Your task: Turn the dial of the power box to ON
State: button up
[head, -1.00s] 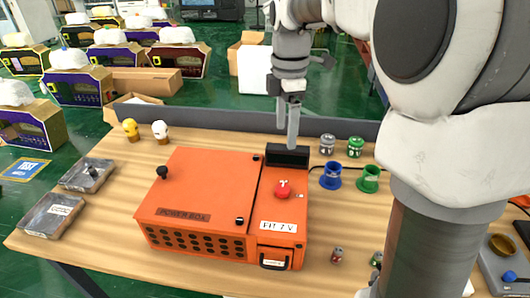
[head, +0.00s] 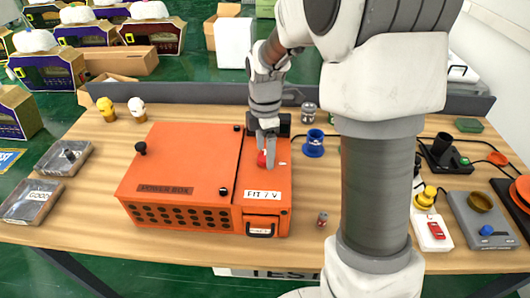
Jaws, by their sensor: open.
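The orange power box (head: 185,150) stands on the wooden table, left of centre in the head view. Its red dial (head: 262,159) sits on the narrow right part of the top. My gripper (head: 267,160) points down at the dial, its fingers at or just beside it. The fingers are open and partly cover the dial. I cannot tell whether they touch it, and its pointer and markings cannot be read.
A black block (head: 284,124) rises at the box's back edge. A blue cup (head: 313,143) and a grey can (head: 308,112) stand to its right. A small can (head: 322,219) stands at the front right. Two figurines (head: 137,109) stand at the back left. My arm hides part of the table.

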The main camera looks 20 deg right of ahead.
jog(key=shift+f, duration=0.45)
jog(key=shift+c, duration=0.3)
grip_shut()
